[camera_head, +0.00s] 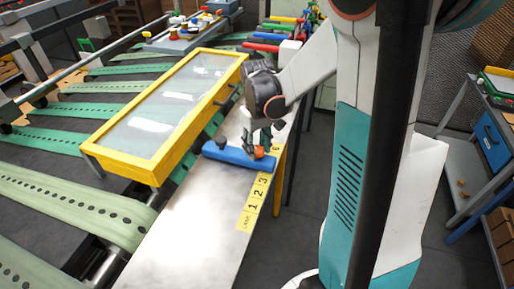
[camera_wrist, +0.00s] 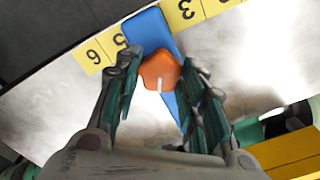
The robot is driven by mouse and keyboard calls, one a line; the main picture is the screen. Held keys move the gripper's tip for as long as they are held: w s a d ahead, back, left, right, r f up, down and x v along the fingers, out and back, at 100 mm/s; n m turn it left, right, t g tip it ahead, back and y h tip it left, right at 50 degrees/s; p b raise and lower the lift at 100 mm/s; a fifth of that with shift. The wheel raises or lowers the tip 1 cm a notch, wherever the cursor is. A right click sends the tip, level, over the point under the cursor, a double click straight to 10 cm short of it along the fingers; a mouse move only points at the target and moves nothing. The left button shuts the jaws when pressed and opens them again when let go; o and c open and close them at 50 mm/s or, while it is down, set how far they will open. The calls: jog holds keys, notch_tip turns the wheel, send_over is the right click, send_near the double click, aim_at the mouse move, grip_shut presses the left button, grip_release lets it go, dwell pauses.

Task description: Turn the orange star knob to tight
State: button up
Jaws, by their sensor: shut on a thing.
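The orange star knob (camera_wrist: 160,70) sits on a long blue bar (camera_wrist: 150,30) in the wrist view. My gripper (camera_wrist: 158,85) has its two fingers on either side of the knob and is shut on it. In the head view the orange knob (camera_head: 259,152) shows at the right part of the blue bar (camera_head: 232,157), with my gripper (camera_head: 257,146) coming down onto it from above. A pale line shows on the knob's lower part in the wrist view. The fingers hide some of the knob's sides.
The bar lies across a metal table (camera_head: 190,220) with a yellow number strip (camera_head: 254,203) along its edge. A dark knob (camera_head: 221,143) is at the bar's left end. A yellow-framed glass panel (camera_head: 135,160) stands close on the left. The table's front part is clear.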

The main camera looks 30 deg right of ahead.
aim_at(257, 149)
jog(key=m+b, duration=0.1)
jog(key=m, duration=0.5)
jog(key=m+b, duration=0.1)
jog(key=m, duration=0.4)
jog(key=shift+m, duration=0.4)
dwell(0.3)
jog(key=o, duration=1.1)
jog(key=shift+c, duration=0.2)
notch_tip(257, 149, up, 12)
